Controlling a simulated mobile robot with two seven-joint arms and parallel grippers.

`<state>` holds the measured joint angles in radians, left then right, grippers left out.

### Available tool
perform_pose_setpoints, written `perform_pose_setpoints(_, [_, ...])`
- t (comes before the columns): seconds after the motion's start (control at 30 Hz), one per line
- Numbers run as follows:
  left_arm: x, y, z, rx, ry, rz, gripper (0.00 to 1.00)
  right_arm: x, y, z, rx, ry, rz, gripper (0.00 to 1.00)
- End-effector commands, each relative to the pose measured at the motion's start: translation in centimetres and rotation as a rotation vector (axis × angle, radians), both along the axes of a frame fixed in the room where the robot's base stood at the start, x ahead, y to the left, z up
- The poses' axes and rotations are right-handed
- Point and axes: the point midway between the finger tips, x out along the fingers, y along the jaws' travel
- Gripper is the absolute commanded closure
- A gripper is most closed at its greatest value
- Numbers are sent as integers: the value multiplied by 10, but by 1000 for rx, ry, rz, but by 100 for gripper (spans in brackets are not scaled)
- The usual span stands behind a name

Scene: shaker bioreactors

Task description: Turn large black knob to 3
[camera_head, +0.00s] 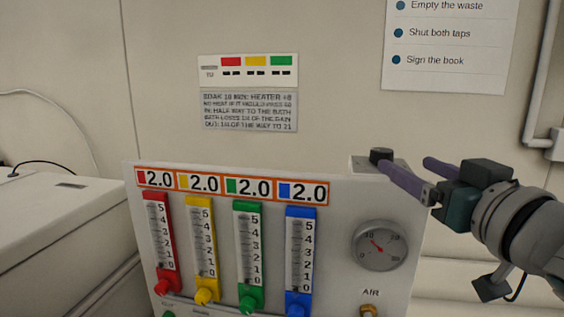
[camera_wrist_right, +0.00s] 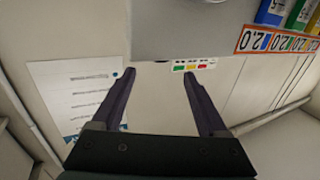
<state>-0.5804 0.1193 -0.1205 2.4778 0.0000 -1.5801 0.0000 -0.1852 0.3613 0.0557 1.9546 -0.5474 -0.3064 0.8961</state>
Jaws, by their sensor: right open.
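A short black round knob (camera_head: 381,155) stands on top of the flow meter panel (camera_head: 345,195), at its right end in the head view. I cannot read any marks around it, and I cannot tell whether it is the large black knob. My right gripper (camera_head: 405,163) is open, its purple fingers spread and pointing left in the head view. One fingertip appears right at the knob; contact cannot be told. My left gripper is out of view.
The panel carries red, yellow, green and blue flow meters (camera_head: 247,255), labels reading 2.0 and a round gauge (camera_head: 379,245). A brass fitting (camera_head: 368,311) sits under "AIR". A white box (camera_head: 60,230) stands at left. Signs (camera_head: 249,110) hang on the wall behind.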

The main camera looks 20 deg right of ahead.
Motion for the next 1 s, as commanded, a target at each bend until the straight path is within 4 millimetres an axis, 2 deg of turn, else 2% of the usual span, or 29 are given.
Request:
perform_pose_setpoints(0.27, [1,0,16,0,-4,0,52,44,-7,5,0,2,-1,23])
perform_pose_setpoints(0.5, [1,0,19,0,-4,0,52,77,-12,2,0,2,-2,23])
perform_pose_setpoints(0.7, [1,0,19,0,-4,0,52,90,-14,1,1,4,-1,23])
perform_pose_setpoints(1.0, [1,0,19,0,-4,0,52,91,-14,1,0,3,0,23])
